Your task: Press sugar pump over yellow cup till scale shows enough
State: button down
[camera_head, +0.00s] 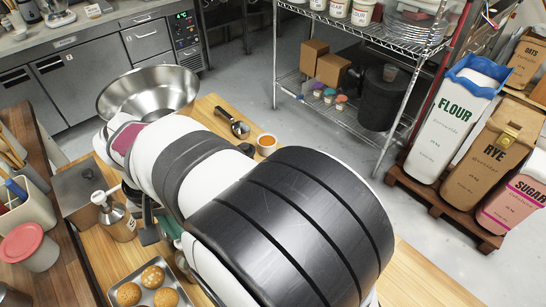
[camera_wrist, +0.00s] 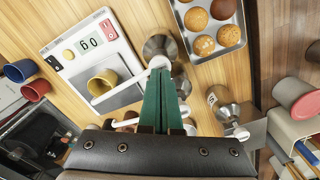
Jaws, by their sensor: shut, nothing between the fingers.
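In the wrist view a yellow cup (camera_wrist: 102,82) stands on a white scale (camera_wrist: 70,68). The scale's display (camera_wrist: 89,43) seems to read 0 g, seen at an angle. A steel pump bottle (camera_wrist: 160,46) stands beside the scale; its white pump head and spout (camera_wrist: 128,83) reach left over the cup. My gripper (camera_wrist: 160,74) has its green fingers shut and empty, tips at the white pump head; I cannot tell whether they touch. A second pump bottle (camera_wrist: 228,112) stands to the right, also in the head view (camera_head: 120,222). My arm hides the scale and cup there.
A tray of buns (camera_wrist: 222,48) lies near the pumps. A red cup (camera_wrist: 37,89) and a blue cup (camera_wrist: 20,70) stand left of the scale. A large steel bowl (camera_head: 150,88) stands at the bench's far end. A lidded canister (camera_wrist: 296,97) is at right.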

jog(key=shift+f, duration=0.1)
dwell(0.3)
jog(key=shift+f, duration=1.4)
jog(key=shift+r, duration=4)
